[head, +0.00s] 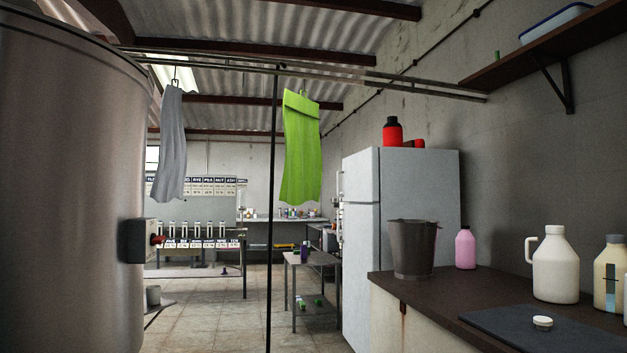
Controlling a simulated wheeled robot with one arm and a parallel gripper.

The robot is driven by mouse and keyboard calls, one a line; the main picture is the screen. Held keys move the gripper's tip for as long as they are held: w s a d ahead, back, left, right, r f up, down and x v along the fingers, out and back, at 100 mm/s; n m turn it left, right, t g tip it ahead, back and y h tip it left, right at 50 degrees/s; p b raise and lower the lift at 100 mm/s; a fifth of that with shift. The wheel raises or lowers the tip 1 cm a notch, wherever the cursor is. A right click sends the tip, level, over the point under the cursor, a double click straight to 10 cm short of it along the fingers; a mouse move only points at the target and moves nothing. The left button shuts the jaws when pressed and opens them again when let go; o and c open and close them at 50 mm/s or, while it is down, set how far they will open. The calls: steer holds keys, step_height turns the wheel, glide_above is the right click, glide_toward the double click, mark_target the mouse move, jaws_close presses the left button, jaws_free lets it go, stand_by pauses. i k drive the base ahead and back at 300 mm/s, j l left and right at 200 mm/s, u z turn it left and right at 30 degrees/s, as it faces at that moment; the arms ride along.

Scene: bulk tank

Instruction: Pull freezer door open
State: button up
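A white fridge-freezer (425,185) stands against the right wall, beyond the dark counter. I see its front at a steep angle. Its upper door (363,176) and its lower door (361,265) meet at a thin horizontal seam, and both look shut. A slim handle (340,185) shows at the left edge of the upper door. Part of the body's lower right is hidden behind the counter and a bucket. My gripper is not in view.
The dark counter (460,290) at right holds a grey bucket (412,250), a pink bottle (465,248) and white jugs. A large metal tank (70,190) fills the left. A thin black pole (271,220) stands mid-view. A small table (312,259) stands left of the fridge. Tiled floor lies between.

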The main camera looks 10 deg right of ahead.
mark_target(359, 171)
steer(key=i, duration=2.45)
steer(key=i+z, duration=0.1)
steer(key=i, duration=2.35)
